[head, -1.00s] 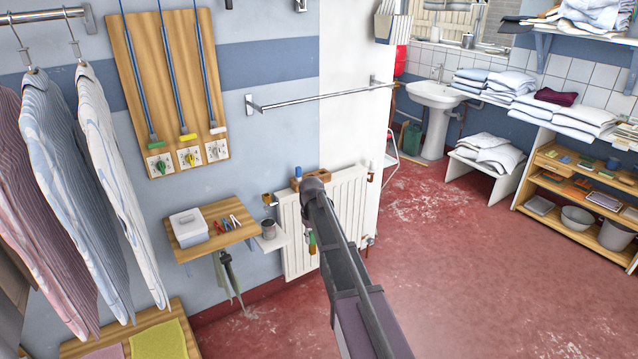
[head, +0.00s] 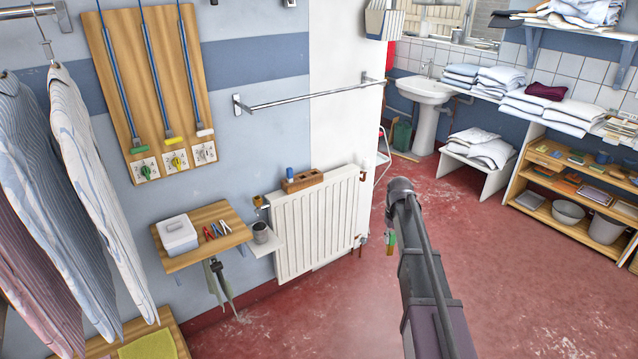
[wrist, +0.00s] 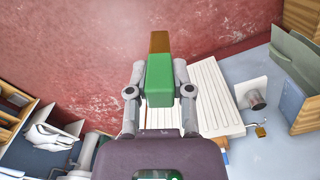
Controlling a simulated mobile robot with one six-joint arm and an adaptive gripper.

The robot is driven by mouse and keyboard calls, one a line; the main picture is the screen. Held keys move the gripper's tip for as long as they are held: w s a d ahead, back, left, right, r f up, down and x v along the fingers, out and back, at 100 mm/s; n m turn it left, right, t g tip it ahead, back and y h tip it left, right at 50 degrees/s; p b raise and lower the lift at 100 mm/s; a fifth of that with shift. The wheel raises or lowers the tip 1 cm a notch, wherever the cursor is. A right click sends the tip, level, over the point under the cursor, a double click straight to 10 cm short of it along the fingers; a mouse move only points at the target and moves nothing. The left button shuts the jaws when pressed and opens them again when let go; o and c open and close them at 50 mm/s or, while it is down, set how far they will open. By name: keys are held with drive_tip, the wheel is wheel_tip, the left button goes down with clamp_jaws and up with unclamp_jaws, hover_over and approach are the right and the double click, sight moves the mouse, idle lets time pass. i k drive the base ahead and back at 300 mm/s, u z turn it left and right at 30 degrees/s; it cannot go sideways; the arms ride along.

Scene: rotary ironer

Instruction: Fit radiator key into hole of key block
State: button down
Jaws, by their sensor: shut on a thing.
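The radiator key has a green handle (wrist: 160,82) and a brownish brass end (wrist: 160,42). My gripper (wrist: 160,70) is shut on the green handle in the wrist view, with the brass end pointing away from it. In the head view, the green key (head: 392,240) shows just left of my arm, over the red floor and right of the radiator. The brown key block (head: 302,180) lies on top of the radiator, with a blue-handled piece (head: 290,174) upright at its left end. The block's holes are too small to make out. The gripper's fingers are mostly hidden in the head view.
The white radiator (head: 315,228) stands against the wall below a towel rail (head: 305,97). A small shelf with a grey cup (head: 260,232) and a wooden shelf with a white box (head: 178,236) are left of it. The red floor to the right is open.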

sight(306, 179)
drive_tip(key=z, duration=0.4)
drive_tip(key=i, duration=1.05)
drive_tip(key=u, duration=1.05)
drive_tip(key=i, duration=0.55)
drive_tip(key=z, duration=0.05)
